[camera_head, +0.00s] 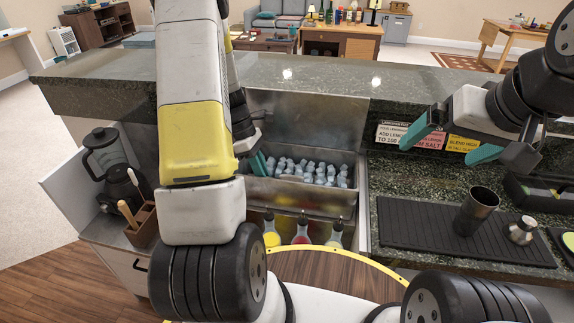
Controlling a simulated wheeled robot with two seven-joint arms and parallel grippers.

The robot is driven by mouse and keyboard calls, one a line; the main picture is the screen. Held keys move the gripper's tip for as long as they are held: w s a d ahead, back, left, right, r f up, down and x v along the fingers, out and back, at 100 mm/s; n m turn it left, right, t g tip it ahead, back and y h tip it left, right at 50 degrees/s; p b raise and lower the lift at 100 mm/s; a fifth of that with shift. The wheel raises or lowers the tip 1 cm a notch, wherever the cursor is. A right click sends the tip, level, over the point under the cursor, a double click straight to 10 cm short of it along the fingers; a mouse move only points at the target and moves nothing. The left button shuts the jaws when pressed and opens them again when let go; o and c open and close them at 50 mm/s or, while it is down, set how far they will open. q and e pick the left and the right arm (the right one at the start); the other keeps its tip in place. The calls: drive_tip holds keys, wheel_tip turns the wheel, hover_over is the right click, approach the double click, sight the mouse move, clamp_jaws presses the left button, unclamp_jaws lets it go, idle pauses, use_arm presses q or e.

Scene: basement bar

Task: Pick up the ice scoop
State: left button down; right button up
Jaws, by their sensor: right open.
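I cannot make out an ice scoop in the head view. The steel ice bin (300,126) in the bar is open, with pale blue ice pieces (318,173) inside. My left arm crosses the picture and covers the bin's left side. My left gripper (260,163) is at the left end of the ice, fingers pointing down; how far its jaws are apart and whether they hold anything is unclear. My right gripper (452,141) is open and empty above the counter at the right, well away from the bin.
Several bottles (302,232) stand in a rail before the bin. A blender (108,165) and a wooden holder (143,222) stand at left. A black mat (420,224) at right bears a dark shaker cup (475,210) and a small steel piece (521,231). Signs (411,136) stand behind.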

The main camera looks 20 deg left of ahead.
use_arm(q)
drive_tip(key=shift+r, duration=0.1)
wheel_tip(320, 180, up, 10)
idle(0.6)
drive_tip(key=shift+d, duration=0.1)
idle(0.6)
